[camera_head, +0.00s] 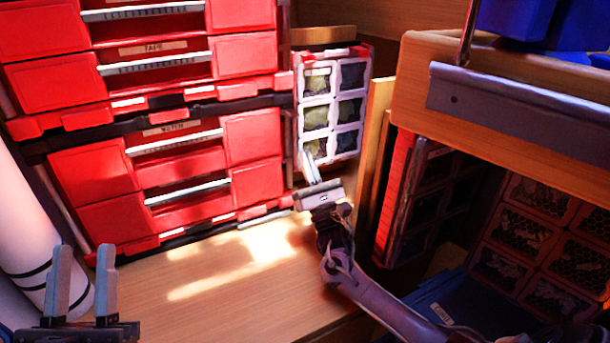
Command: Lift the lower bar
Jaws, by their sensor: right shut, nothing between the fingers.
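Silver bars run across the fronts of the red drawer cases at left. In the lower case (85,172) one bar (175,143) sits above another bar (188,192). I cannot tell for certain which bar the task calls the lower one. My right gripper (308,164) is shut and empty, pointing up in front of the small white-framed organizer (333,108), right of the lower bars and apart from them. My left gripper (84,255) is open and empty at the lower left, with its two fingers upright and spread, below and left of the lower case.
A bare wooden surface (240,290) lies in front of the red cases. A white tube (25,225) with dark bands stands at the far left. At right, a wooden shelf with a metal rail (510,120) overhangs dark compartments (515,235) and a blue box (455,300).

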